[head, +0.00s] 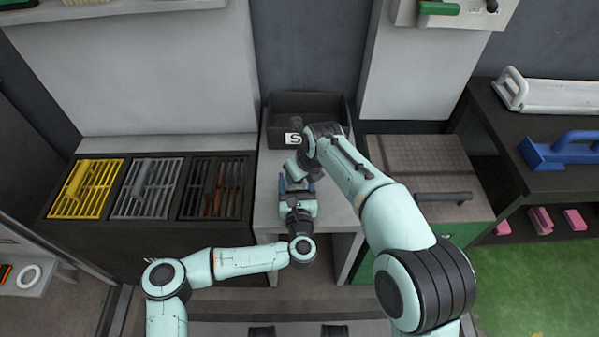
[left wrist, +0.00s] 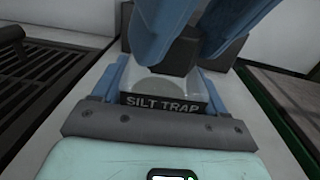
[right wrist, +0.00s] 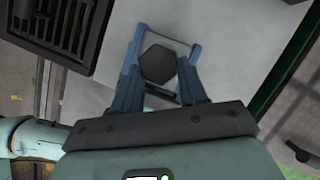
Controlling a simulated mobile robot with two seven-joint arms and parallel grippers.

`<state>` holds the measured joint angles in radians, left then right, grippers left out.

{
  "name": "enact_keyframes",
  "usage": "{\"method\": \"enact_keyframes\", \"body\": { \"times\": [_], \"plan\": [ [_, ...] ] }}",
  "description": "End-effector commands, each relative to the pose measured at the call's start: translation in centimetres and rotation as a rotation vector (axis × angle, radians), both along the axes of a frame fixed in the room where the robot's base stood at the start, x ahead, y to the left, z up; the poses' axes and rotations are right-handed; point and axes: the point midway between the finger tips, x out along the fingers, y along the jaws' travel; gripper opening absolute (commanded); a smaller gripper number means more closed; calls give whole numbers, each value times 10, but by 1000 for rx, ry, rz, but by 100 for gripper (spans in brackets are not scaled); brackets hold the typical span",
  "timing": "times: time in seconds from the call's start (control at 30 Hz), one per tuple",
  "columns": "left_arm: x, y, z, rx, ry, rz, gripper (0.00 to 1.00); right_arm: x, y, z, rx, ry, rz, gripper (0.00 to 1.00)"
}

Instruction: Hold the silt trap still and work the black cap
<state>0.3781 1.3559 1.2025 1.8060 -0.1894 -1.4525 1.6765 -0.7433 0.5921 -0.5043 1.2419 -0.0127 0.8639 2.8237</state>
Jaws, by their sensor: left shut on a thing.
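The silt trap (left wrist: 163,103), a pale body with a dark lettered front, stands on the light bench. My left gripper (left wrist: 165,92) is shut on it, one blue finger on each side. The black cap (right wrist: 157,65) is hexagonal from above and sits over the trap; it also shows in the left wrist view (left wrist: 175,55). My right gripper (right wrist: 158,72) is above, its blue fingers on either side of the cap with narrow gaps, so it looks open. In the head view my right arm hides most of the trap and cap.
A black bin (head: 345,110) with an S label stands behind on the bench (head: 268,190). Yellow, grey and black grates (head: 150,190) lie to the left. A textured-top cabinet (head: 415,165) with a dark handle stands close on the right.

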Motion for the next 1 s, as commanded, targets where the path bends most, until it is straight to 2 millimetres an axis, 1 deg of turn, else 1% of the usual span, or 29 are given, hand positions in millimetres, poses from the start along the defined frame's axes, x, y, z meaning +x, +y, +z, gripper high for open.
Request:
{"method": "enact_keyframes", "body": {
  "times": [0.03,0.07,0.1,0.13,0.17,0.27,0.37,0.6,0.7,1.0],
  "plan": [
    [0,0,-1,1,2,0,18,0,0,0,0,0,0,24],
    [0,0,-1,1,2,0,18,0,0,0,0,0,0,15],
    [0,0,-1,1,2,0,18,0,0,0,0,0,0,10],
    [0,0,-1,1,2,0,18,0,0,0,0,0,0,10],
    [0,0,-1,1,2,0,18,0,0,0,0,0,1,5],
    [0,0,-1,1,2,0,18,1,-1,0,0,0,31,5],
    [0,0,-1,1,2,0,18,3,-3,0,2,1,131,5],
    [0,0,-1,1,2,0,18,7,-6,0,3,0,428,5],
    [0,0,-1,1,2,0,18,7,-6,0,1,0,503,5],
    [0,0,-1,1,2,-1,18,6,-6,0,0,-1,527,5]
  ]
}}
